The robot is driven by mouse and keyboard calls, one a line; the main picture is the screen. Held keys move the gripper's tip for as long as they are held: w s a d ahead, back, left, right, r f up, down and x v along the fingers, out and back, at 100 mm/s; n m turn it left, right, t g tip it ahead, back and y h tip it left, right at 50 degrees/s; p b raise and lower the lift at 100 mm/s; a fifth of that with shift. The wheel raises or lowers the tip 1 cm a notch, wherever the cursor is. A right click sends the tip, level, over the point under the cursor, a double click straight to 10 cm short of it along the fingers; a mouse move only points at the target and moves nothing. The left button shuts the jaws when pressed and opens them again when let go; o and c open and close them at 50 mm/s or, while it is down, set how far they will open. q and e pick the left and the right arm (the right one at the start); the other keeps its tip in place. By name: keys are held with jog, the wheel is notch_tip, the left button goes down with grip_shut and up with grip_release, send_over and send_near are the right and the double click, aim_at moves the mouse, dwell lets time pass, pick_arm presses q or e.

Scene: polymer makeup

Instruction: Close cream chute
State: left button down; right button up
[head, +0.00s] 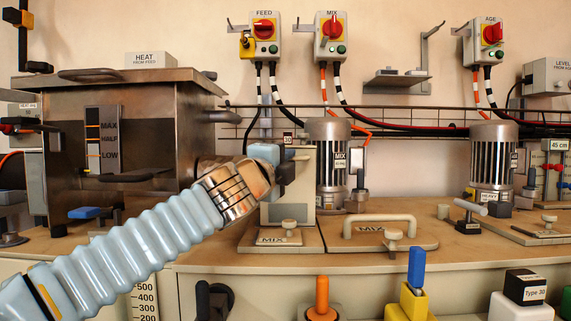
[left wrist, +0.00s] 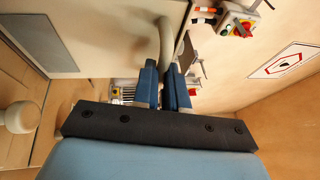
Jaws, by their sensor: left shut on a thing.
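The cream chute (head: 299,190) is a cream box on the machine deck, left of the grey MIX motor. My left arm reaches in from the left, and its gripper (head: 279,166) is at the chute's upper left side, partly covering it. In the left wrist view, the two blue fingers (left wrist: 165,88) are shut on a curved cream handle (left wrist: 168,42), which stands off a flat cream panel (left wrist: 85,30). How far the chute is open cannot be told. My right gripper is not in view.
A steel tank (head: 140,130) with a level gauge stands left of the chute. The MIX motor (head: 327,160) is close on its right. A MIX lid with a cream handle (head: 379,222) lies at front right. Switch boxes and cables line the wall.

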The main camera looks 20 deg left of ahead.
pick_arm(q)
jog(key=shift+w+d+f, duration=0.1)
jog(key=shift+f, duration=0.3)
jog(key=c, duration=1.2)
grip_release()
jog(key=shift+o, duration=0.2)
jog(key=shift+r, duration=0.1)
jog(key=shift+s, duration=0.2)
jog(key=b+v, duration=0.2)
jog(key=v, duration=1.1)
jog(key=shift+s, duration=0.3)
